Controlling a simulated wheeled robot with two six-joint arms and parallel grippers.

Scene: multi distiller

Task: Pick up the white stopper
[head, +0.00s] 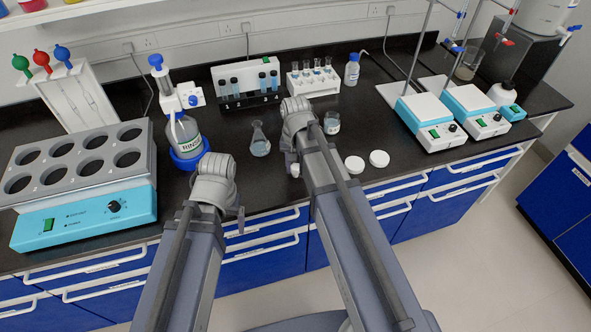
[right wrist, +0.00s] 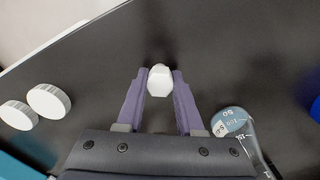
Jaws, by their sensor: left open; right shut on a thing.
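The white stopper (right wrist: 159,81) is between the two fingertips of my right gripper (right wrist: 160,88) in the right wrist view, with both fingers against its sides. In the head view the stopper (head: 295,170) shows as a small white spot beside my right arm, close to the bench's front edge. Most of my right gripper (head: 290,160) is hidden there by its own wrist. My left gripper (head: 240,214) is mostly hidden behind its wrist near the front edge, left of the stopper. It is open and holds nothing that I can see.
A conical flask (head: 260,142) stands left of the right gripper; it also shows in the wrist view (right wrist: 229,122). A beaker (head: 332,123) and two white round lids (head: 354,164) (head: 379,158) are to the right.

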